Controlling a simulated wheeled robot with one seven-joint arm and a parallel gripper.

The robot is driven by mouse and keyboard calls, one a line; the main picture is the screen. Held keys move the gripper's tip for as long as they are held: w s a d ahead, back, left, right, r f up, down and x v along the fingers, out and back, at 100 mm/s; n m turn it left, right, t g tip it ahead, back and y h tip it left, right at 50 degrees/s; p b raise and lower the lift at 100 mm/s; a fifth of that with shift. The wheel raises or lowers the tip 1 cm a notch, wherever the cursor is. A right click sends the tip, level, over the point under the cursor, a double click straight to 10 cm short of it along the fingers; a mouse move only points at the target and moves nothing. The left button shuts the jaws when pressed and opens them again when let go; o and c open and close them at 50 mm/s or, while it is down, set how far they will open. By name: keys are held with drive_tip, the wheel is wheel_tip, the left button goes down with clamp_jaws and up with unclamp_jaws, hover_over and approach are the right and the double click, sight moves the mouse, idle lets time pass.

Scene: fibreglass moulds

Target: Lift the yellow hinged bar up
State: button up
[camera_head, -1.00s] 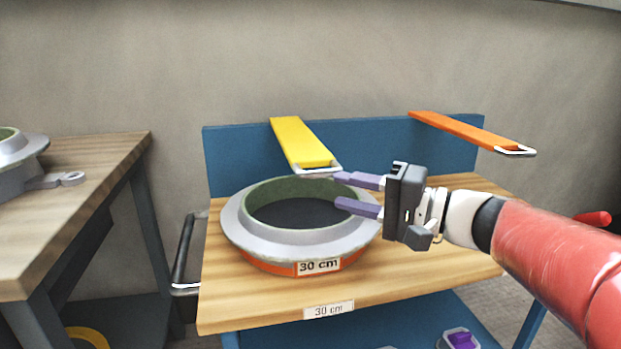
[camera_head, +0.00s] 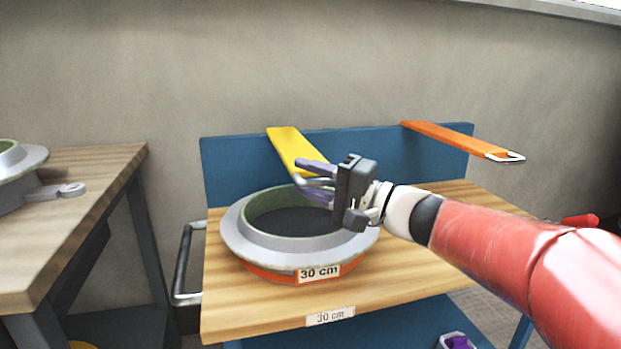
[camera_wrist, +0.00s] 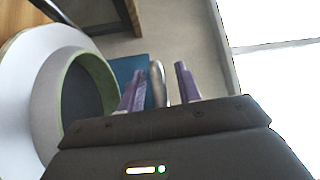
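The yellow hinged bar (camera_head: 286,145) juts forward from the top of the blue back panel, with a metal loop handle at its front end. My gripper (camera_head: 317,178) is at that end, one purple finger above the handle and one below. In the wrist view the metal handle (camera_wrist: 158,84) stands between the two purple fingers (camera_wrist: 160,86), with gaps visible on both sides. The gripper is open around the handle. My gripper hides part of the handle in the head view.
A grey ring mould (camera_head: 300,262) labelled 30 cm sits on the wooden bench top (camera_head: 400,270) just below my gripper. An orange bar (camera_head: 455,138) juts out at the right. Another wooden table (camera_head: 80,220) stands at the left with a mould part.

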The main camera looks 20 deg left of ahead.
clamp_jaws()
